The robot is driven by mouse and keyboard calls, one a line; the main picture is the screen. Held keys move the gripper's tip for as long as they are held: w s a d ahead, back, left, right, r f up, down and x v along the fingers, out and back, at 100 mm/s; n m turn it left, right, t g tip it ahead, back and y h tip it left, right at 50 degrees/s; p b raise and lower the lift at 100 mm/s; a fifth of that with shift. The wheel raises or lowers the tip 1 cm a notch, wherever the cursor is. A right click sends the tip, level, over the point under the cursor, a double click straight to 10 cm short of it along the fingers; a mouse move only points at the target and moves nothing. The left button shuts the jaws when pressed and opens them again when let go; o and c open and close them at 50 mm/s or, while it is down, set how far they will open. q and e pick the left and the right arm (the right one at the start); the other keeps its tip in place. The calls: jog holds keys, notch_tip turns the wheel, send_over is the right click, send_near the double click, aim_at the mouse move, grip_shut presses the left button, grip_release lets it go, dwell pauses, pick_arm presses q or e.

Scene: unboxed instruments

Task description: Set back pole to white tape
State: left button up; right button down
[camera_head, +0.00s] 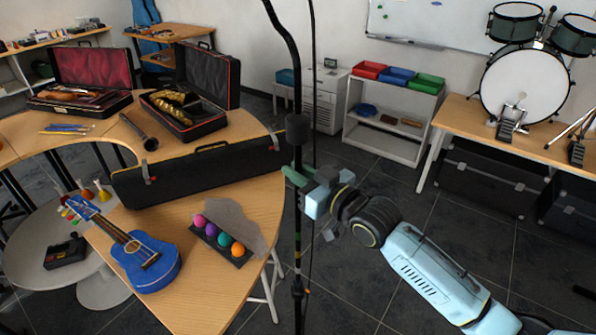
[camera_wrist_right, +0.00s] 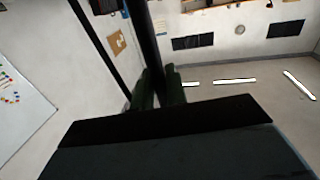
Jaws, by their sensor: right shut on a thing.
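A tall black pole (camera_head: 287,45) runs from the top of the head view down past the table's right edge. It has a dark cylindrical piece (camera_head: 297,130) partway down, and its foot is out of view. My right gripper (camera_head: 300,177) is shut around the pole, its arm coming in from the lower right. In the right wrist view the pole (camera_wrist_right: 146,40) passes between the dark fingers (camera_wrist_right: 158,90). I cannot make out white tape on the floor. Bright white strips (camera_wrist_right: 235,81) show in the wrist view, but I cannot tell what they are. My left gripper is not in view.
A wooden table (camera_head: 185,310) left of the pole holds a blue ukulele (camera_head: 147,262), a long black case (camera_head: 195,177), colored balls (camera_head: 211,231) and open instrument cases (camera_head: 205,70). A drum (camera_head: 524,88) stands at the right.

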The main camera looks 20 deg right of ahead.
notch_tip(320, 180, down, 8)
jog(key=b, duration=0.4)
jog(key=shift+r, duration=0.15)
jog(key=c, duration=1.5)
grip_release()
jog(key=b+v, duration=0.1)
jog(key=v, duration=1.2)
jog(key=shift+s, duration=0.15)
jog(key=shift+d, duration=0.15)
